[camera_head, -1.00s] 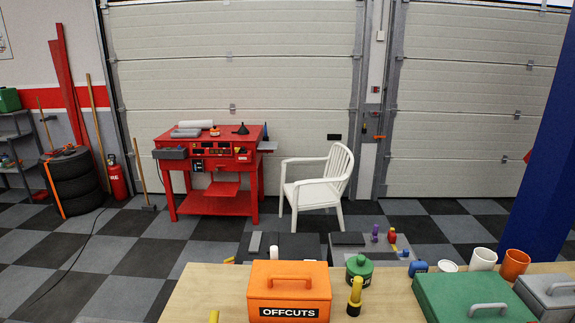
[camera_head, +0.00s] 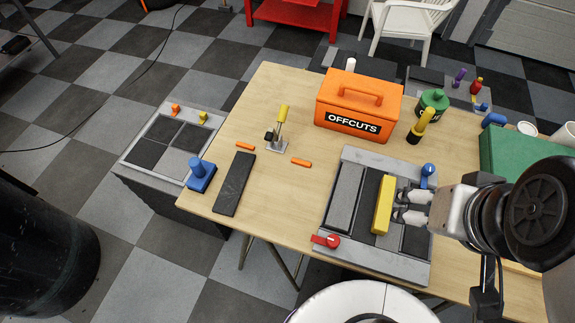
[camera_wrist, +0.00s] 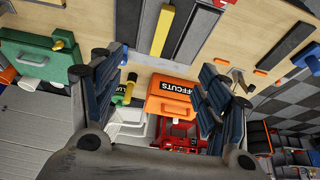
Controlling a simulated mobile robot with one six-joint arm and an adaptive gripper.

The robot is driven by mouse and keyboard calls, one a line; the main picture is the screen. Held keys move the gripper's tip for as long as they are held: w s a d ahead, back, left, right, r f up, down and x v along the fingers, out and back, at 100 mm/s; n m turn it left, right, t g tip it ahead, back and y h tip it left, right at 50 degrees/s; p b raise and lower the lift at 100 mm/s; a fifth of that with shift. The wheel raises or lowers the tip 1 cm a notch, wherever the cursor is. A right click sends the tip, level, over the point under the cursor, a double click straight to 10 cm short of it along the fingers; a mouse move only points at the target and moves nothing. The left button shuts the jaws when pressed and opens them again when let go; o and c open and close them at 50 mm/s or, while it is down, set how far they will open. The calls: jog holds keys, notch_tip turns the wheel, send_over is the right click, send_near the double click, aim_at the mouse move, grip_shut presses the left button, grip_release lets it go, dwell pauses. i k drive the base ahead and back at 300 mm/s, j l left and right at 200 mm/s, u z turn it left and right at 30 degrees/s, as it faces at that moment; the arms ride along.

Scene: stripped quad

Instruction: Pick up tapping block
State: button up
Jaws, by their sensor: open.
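A yellow bar-shaped block (camera_head: 382,204) lies in a grey-framed tray (camera_head: 338,255) on the wooden table, beside a long grey strip (camera_head: 345,197). It is the likeliest tapping block, but no label shows. My gripper (camera_head: 408,206) is open and empty, its fingers pointing left, just right of the yellow block in the head view. I cannot tell its height above the tray. In the wrist view the yellow block (camera_wrist: 163,29) shows at the top centre, beyond and between the open fingers (camera_wrist: 165,62).
The tray has a red lever (camera_head: 330,241) and a blue knob (camera_head: 428,170).

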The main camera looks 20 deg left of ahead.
aim_at(203, 171)
jog(key=u, duration=1.9)
jog(key=z, duration=1.4)
jog(key=u, duration=1.4)
jog(key=i+j+u, duration=0.2)
jog(key=u, duration=0.15)
jog(key=i, duration=0.1)
